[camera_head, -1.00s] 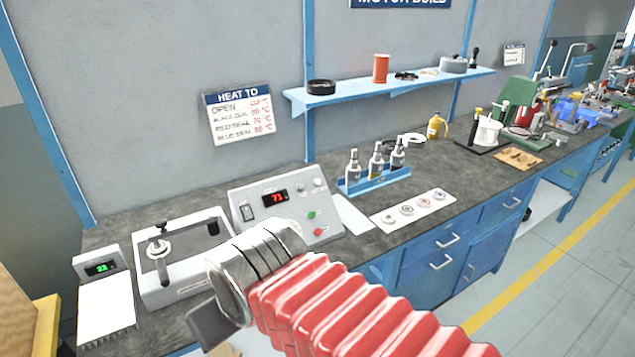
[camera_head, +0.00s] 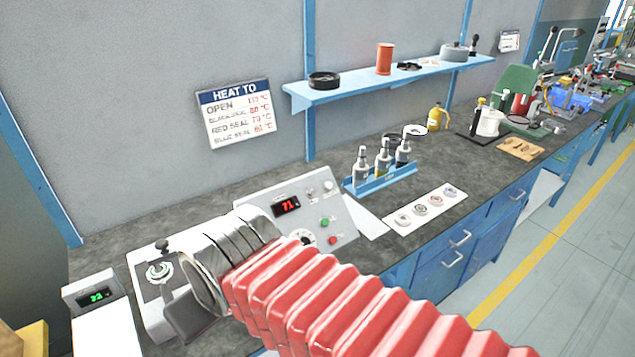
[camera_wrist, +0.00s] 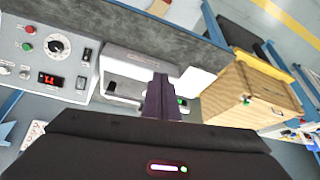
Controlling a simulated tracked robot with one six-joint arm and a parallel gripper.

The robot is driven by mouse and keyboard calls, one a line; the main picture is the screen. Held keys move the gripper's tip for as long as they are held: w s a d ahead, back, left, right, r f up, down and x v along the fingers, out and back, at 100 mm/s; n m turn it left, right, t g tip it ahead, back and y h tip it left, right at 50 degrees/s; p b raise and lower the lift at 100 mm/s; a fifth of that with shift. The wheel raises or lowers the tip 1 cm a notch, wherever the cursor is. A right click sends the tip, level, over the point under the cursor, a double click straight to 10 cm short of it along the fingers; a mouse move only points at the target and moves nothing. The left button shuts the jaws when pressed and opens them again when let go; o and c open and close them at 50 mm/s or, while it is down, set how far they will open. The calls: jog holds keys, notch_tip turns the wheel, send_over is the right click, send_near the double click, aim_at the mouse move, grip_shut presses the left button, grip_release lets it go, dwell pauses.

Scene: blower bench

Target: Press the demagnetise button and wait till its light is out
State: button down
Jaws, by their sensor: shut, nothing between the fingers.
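The grey control box (camera_head: 262,197) on the bench has a red display (camera_head: 286,205), a green button (camera_head: 325,222), a red button (camera_head: 332,239) and a knob (camera_head: 303,237). Its left part is hidden by my arm. My gripper (camera_wrist: 160,78) is shut and empty, in front of the white heater unit (camera_wrist: 140,62), apart from the buttons.
A small meter with a green display (camera_head: 96,298) stands left of the heater unit. A wooden crate (camera_wrist: 250,95) shows in the wrist view.

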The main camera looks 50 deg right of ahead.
jog(key=shift+w+d, duration=0.1)
jog(key=shift+w, duration=0.2)
jog(key=w+d+n+t+h, duration=0.25)
jog(key=w+d, duration=0.45)
jog(key=d, duration=0.6)
jog(key=w+d+n+t+h, duration=0.2)
jog(key=w+d+n+h, duration=0.2)
jog(key=w+d, duration=0.65)
jog(key=s+d+f+n+t, duration=0.1)
jog(key=s+d+n, duration=0.2)
jog(key=d, duration=0.5)
jog(key=s+d+f+n+t+h, duration=0.1)
jog(key=s+d+n+t, duration=0.1)
jog(key=d, duration=0.6)
jog(key=s+d+f+n+t+h, duration=0.1)
jog(key=s+d+n+t, duration=0.1)
jog(key=s+d+n, duration=0.2)
jog(key=d+n, duration=0.2)
jog(key=d, duration=0.2)
jog(key=shift+s+d+f, duration=0.2)
jog(key=shift+d+f, duration=0.05)
jog(key=shift+d, duration=0.15)
jog(key=shift+w+h, duration=0.1)
jog(key=shift+h, duration=0.15)
